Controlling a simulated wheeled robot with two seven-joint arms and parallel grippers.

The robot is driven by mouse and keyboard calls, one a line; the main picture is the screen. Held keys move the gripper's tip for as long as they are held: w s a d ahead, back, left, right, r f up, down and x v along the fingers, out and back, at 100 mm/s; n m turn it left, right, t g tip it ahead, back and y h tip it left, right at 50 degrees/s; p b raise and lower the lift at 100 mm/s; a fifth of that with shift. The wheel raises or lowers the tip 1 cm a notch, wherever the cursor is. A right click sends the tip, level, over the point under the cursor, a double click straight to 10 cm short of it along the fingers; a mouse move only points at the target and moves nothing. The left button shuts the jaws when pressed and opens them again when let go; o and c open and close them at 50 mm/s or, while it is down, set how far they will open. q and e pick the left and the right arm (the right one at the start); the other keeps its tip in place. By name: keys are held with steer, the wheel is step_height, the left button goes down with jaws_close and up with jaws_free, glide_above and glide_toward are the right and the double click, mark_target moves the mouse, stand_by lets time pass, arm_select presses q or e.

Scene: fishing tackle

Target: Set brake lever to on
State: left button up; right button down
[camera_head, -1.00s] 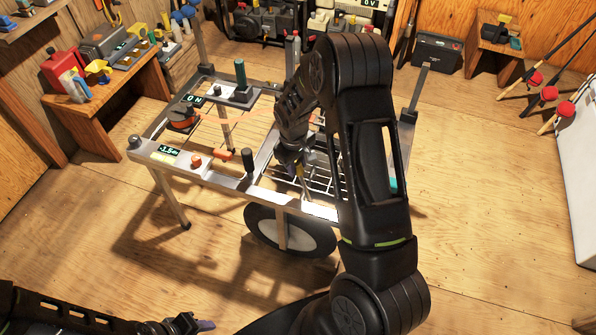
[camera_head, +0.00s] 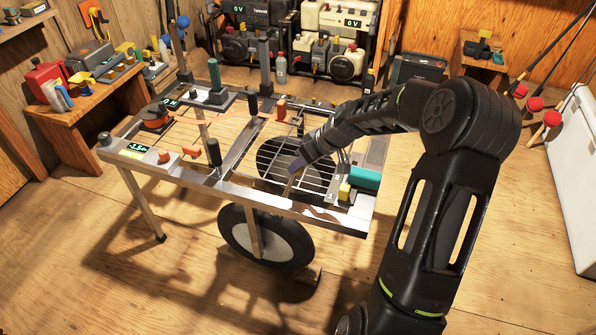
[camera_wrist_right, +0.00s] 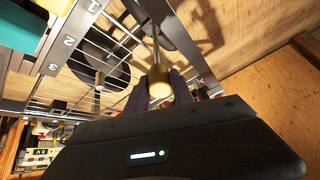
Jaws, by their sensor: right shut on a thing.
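A metal-framed cart (camera_head: 150,168) with a front wheel (camera_head: 232,235) stands in the middle of the head view. My right gripper (camera_head: 297,168) reaches down over the wire rack near the cart's front rail. In the right wrist view, my right gripper (camera_wrist_right: 160,88) is shut on a brass-coloured knob (camera_wrist_right: 160,78) at the end of a thin rod. No label shows which control is the brake lever. My left gripper is out of view.
A teal block (camera_head: 365,178) sits at the rack's right. The floor in front is clear.

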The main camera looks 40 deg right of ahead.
steer(key=shift+s, duration=0.1)
steer(key=shift+d+f, duration=0.1)
steer(key=c, duration=1.1)
jaws_free()
steer(key=v, duration=0.8)
steer(key=shift+f, duration=0.1)
